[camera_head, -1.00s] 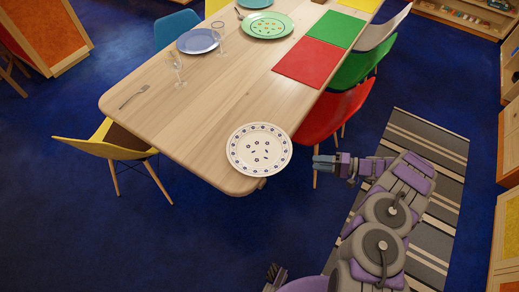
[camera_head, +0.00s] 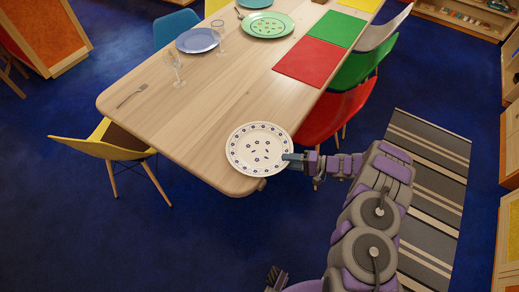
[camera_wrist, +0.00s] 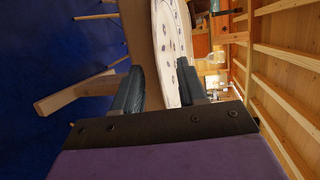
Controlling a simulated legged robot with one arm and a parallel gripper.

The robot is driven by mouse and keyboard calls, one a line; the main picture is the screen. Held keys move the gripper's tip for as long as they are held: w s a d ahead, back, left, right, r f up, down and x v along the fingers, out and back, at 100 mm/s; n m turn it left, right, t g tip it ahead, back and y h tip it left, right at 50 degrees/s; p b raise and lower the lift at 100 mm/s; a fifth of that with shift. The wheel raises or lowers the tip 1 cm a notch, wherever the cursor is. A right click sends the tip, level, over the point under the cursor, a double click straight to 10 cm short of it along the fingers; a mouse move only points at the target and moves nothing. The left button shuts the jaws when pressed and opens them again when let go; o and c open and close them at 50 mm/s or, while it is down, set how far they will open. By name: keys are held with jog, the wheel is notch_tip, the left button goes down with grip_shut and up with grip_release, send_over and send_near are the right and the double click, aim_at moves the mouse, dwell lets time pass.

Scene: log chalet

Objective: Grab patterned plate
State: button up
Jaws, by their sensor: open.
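The patterned plate (camera_head: 258,148) is white with small dark blue marks around its rim and in its centre. It lies at the near right corner of the wooden table (camera_head: 190,122), close to the edge. My gripper (camera_head: 290,160) is at the plate's right rim in the head view. In the wrist view the plate (camera_wrist: 168,45) is seen close up and nearly edge-on, with its rim between the two dark fingers of my gripper (camera_wrist: 160,88). The fingers are apart. I cannot tell whether either finger touches the plate.
A blue plate (camera_head: 198,40), a green plate (camera_head: 266,25), glasses and a fork (camera_head: 132,96) are farther along the table. A red mat (camera_head: 304,62) lies behind the patterned plate. A red chair (camera_head: 335,112) stands beside my arm. A yellow chair (camera_head: 100,148) is at the left.

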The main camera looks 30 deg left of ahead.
jog(key=shift+a, duration=0.1)
jog(key=shift+c, duration=0.4)
grip_shut()
